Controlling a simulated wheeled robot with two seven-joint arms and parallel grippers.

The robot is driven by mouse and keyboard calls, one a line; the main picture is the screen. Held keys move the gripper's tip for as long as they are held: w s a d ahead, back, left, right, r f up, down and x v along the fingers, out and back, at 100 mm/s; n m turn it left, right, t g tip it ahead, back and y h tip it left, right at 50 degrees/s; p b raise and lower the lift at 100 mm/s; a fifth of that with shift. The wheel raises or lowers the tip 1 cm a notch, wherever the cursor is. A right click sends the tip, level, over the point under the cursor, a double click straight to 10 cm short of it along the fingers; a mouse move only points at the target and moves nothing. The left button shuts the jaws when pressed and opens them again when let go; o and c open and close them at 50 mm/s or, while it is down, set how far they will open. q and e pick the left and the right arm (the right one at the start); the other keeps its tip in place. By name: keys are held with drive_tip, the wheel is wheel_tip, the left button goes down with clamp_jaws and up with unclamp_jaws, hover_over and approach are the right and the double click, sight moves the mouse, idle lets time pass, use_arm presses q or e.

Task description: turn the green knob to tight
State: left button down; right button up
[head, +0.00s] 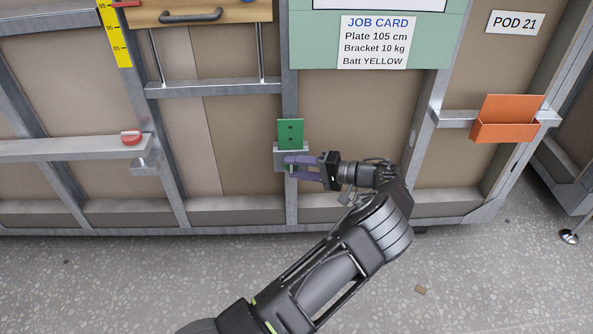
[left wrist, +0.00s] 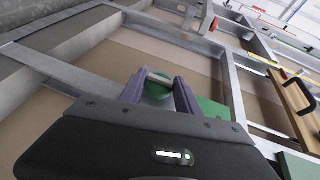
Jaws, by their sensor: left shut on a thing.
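The green knob (left wrist: 157,89) sits between the two purple fingers of my left gripper (head: 289,166). In the head view the fingers cover most of it, and only a bit of green shows. My left gripper is shut on the knob, coming in from the right. A green plate with dark holes (head: 290,133) stands upright just above the knob, on a small grey bracket (head: 279,158) on the metal post. The knob's turn angle and any tight mark cannot be read. My right gripper is not in view.
An orange bin (head: 505,130) is fixed at the right. A red-topped part (head: 131,137) sits on a rail at the left. A job card (head: 374,42) hangs on a green board above. A wooden panel with a dark handle (head: 190,15) is upper left. The floor in front is mostly clear.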

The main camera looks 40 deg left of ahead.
use_arm(q)
drive_tip(key=shift+s+f, duration=0.1)
drive_tip(key=c, duration=0.9)
unclamp_jaws()
drive_tip(key=shift+o, duration=0.2)
